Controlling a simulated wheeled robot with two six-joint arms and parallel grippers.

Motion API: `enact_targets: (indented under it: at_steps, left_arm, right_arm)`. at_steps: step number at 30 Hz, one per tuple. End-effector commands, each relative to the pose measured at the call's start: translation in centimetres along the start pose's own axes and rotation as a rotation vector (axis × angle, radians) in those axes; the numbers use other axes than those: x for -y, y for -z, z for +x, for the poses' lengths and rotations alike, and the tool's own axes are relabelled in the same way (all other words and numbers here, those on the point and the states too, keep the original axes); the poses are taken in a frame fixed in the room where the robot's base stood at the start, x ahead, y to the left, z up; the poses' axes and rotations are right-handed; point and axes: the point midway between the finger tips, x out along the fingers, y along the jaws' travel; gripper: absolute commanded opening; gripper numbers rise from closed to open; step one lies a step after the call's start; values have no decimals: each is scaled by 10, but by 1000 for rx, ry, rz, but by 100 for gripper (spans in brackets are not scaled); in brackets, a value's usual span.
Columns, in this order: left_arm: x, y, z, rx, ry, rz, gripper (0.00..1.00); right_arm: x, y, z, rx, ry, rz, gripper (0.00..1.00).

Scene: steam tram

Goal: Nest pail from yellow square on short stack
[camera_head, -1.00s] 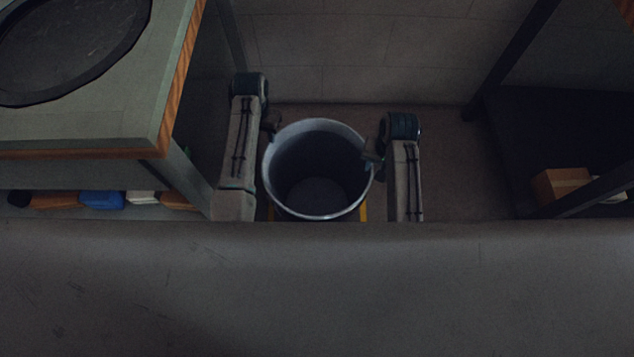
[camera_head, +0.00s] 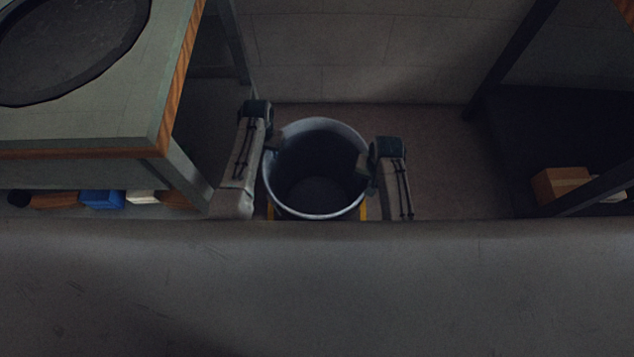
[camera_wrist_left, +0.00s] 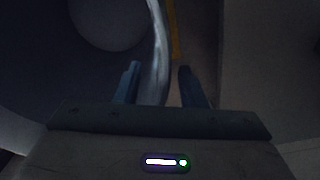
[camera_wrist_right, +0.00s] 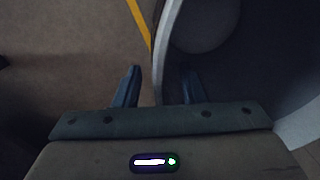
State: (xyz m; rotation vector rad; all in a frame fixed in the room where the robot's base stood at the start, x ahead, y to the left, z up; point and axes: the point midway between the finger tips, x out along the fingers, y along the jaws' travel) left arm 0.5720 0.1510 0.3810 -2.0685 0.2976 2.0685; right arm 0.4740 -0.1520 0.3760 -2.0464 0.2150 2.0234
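A grey metal pail (camera_head: 318,192), open at the top and seemingly empty, stands upright on the floor in the middle of the head view. Strips of the yellow square (camera_head: 362,211) show beside its base; the pail hides most of it. My left gripper (camera_head: 273,141) is at the pail's left rim. In the left wrist view its fingers (camera_wrist_left: 158,84) stand apart on either side of the pail wall (camera_wrist_left: 160,45). My right gripper (camera_head: 363,163) is at the right rim, its fingers (camera_wrist_right: 160,86) also apart with the wall (camera_wrist_right: 167,45) between them. No short stack is in view.
A table (camera_head: 110,125) with a dark round plate (camera_head: 65,45) stands at left, with several small blocks, one blue (camera_head: 101,199), below its edge. A wall (camera_head: 370,50) closes the back. An orange-brown box (camera_head: 560,184) lies at right. The floor right of the pail is clear.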

Motion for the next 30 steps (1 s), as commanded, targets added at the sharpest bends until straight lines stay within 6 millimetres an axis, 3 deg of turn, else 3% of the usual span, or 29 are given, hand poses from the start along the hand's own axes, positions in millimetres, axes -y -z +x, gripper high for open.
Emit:
enact_targets:
  at_steps: [1, 6, 20, 30]
  left_arm:
    - [0, 0, 0, 0, 0, 0, 33]
    - [0, 0, 0, 0, 0, 0, 0]
    - [0, 1, -4, -2, 1, 0, 0]
    - [1, 1, -25, -2, 2, 0, 0]
  right_arm:
    - [0, 0, 0, 0, 0, 0, 33]
    - [0, 0, 0, 0, 0, 0, 0]
    - [0, 1, -4, -1, 1, 0, 0]
    - [2, 1, -25, -1, 1, 0, 0]
